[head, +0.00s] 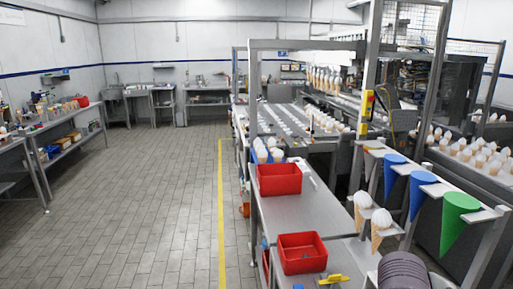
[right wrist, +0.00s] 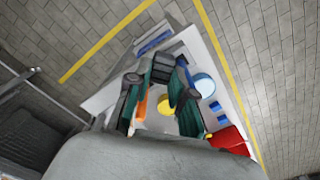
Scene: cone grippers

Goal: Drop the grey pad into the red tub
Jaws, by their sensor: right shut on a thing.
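In the right wrist view my right gripper (right wrist: 163,84) has its teal-lined fingers shut on a small dark grey block, which looks like the grey pad (right wrist: 165,69). The pad is between the fingertips, above a pale surface. In the head view one red tub (head: 279,180) stands on the steel bench, and a second red tub (head: 302,254) stands nearer. I cannot tell which tub the task means. A red thing (right wrist: 229,139) at the lower right of the wrist view may be a tub. Neither gripper shows in the head view.
A pale bench top (right wrist: 110,97) in the wrist view carries a light blue round thing (right wrist: 204,85) and a yellow round thing (right wrist: 165,106). In the head view cones (head: 375,230) stand in a rack to the right. Open tiled floor lies left of the yellow line (head: 221,215).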

